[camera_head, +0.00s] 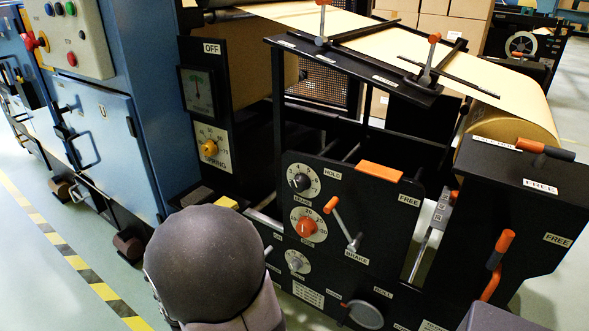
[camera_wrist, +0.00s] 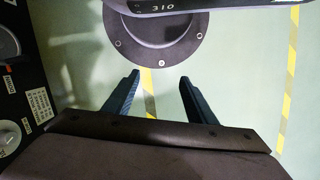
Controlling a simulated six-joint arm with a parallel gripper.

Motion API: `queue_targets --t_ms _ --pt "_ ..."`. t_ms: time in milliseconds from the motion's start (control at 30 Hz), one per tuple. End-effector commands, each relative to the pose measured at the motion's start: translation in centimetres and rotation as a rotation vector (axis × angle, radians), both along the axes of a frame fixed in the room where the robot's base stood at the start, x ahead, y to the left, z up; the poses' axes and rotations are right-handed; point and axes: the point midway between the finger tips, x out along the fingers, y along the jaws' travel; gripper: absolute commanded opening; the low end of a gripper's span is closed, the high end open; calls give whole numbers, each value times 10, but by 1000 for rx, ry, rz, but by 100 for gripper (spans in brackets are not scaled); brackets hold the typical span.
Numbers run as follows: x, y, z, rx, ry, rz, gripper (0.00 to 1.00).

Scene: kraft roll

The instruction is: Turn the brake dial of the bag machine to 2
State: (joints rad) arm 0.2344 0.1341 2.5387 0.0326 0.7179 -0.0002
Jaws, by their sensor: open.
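On the bag machine's black front panel (camera_head: 372,230), three dials stand in a column in the head view: a black-knobbed dial (camera_head: 301,182) on top, an orange-knobbed dial (camera_head: 307,226) in the middle and a grey-knobbed dial (camera_head: 295,263) at the bottom. Their small name labels are too blurred to read surely; a "BRAKE" label appears to sit below the crank lever beside them. My gripper (camera_wrist: 158,80) is open and empty in the wrist view, fingers over bare floor. The panel with part of a dial (camera_wrist: 8,137) shows at that view's left edge. My gripper touches no dial.
An orange-handled crank lever (camera_head: 342,222) sticks out right of the dials. Another orange lever (camera_head: 498,252) stands farther right. My grey arm fills the lower middle. Open floor (camera_head: 40,220) lies at left.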

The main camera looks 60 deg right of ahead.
Motion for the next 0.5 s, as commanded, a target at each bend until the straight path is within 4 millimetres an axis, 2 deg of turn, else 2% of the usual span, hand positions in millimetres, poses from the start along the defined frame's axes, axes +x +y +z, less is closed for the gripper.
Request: queue_targets --t_ms 33,100,167,267,367,500 --pt "-5 1 14 22 34 -54 51" --pt "-1 3 16 46 40 -142 51" --pt "13 2 15 55 4 -241 51" --pt "47 -11 4 29 -98 -428 51" --pt "80 -34 -3 -30 -212 -631 51" --pt "125 -86 -7 -157 -408 -950 51"
